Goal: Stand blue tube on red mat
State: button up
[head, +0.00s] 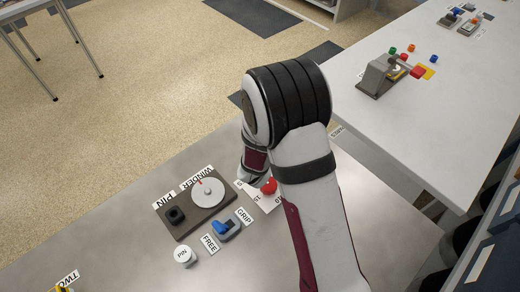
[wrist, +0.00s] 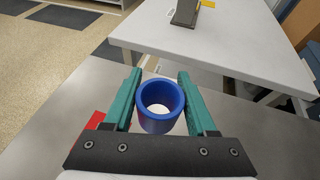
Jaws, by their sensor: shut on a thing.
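The blue tube (wrist: 160,104) is between the two green fingers of my gripper (wrist: 159,98) in the wrist view. My gripper is shut on it. I look into its open top end, and its lower end is hidden. A red patch (wrist: 94,122), probably the red mat, shows at the lower left behind the left finger, mostly covered. I cannot tell whether the tube touches anything below. In the head view my arm hides the gripper, the tube and the mat.
In the head view, a winder plate with a white dial (head: 208,192) and black socket (head: 175,215) stands left of my arm. Nearby are a blue lever (head: 223,228), a white pin cap (head: 185,255) and a red knob (head: 269,186). A second white table (head: 440,110) lies beyond a gap.

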jog(key=w+a+f, duration=0.1)
jog(key=a+f, duration=0.1)
jog(key=w+a+f, duration=0.2)
jog(key=a+f, duration=0.1)
jog(key=w+a+f, duration=0.2)
jog(key=a, duration=0.1)
jog(key=shift+a+f, duration=0.2)
notch_tip(320, 180, down, 3)
jog(key=shift+a+f, duration=0.1)
jog(key=shift+f, duration=0.4)
jog(key=shift+f, duration=0.15)
jog(key=o, duration=1.3)
jog(key=shift+o, duration=0.2)
